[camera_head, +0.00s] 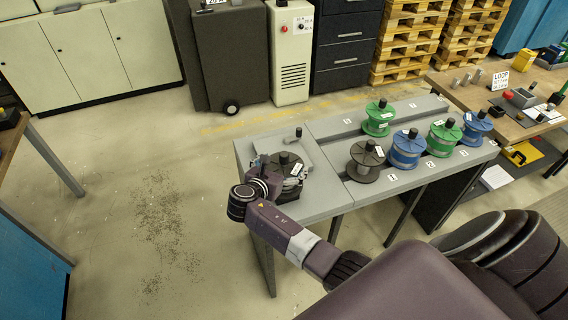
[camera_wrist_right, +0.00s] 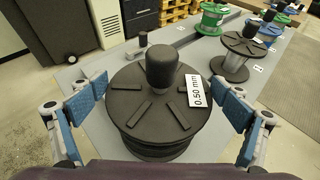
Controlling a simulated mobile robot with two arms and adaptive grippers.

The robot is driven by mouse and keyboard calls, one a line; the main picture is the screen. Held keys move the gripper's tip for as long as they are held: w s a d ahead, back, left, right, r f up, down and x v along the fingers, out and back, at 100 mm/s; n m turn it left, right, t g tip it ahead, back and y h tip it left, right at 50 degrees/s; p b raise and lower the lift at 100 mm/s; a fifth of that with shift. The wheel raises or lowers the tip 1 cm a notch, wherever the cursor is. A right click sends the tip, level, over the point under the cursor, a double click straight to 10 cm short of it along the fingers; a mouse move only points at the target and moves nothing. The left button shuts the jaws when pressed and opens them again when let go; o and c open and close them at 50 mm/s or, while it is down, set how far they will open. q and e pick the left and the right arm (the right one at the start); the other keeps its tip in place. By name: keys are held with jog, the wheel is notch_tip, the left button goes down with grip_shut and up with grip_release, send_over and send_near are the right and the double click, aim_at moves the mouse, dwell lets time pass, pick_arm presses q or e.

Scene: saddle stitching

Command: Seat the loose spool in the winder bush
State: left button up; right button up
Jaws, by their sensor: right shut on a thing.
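A black spool (camera_head: 287,160) with radial ribs and a tall black knob is over the grey plate (camera_head: 252,150) at the left end of the bench. In the right wrist view the spool (camera_wrist_right: 150,100) carries a white "0.50 mm" label. My right gripper (camera_head: 278,176) has its blue-padded fingers on both sides of the spool in the wrist view (camera_wrist_right: 158,90) and is shut on it. The spool looks roughly upright. The winder bush is not visible; I cannot tell whether the spool touches the plate or sits in a bush. My left gripper is not in view.
A small black-topped peg (camera_head: 298,132) stands behind the spool. To the right, a black spool of grey wire (camera_head: 366,160), a blue spool (camera_head: 407,149) and several others stand along the bench. Floor to the left is clear. A wooden table (camera_head: 450,92) stands at right.

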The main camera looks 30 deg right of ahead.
jog(key=shift+w+r, duration=0.1)
jog(key=o, duration=1.8)
jog(key=shift+s+f, duration=0.25)
jog(key=v, duration=1.2)
jog(key=shift+r, duration=0.25)
jog(key=shift+f, duration=0.1)
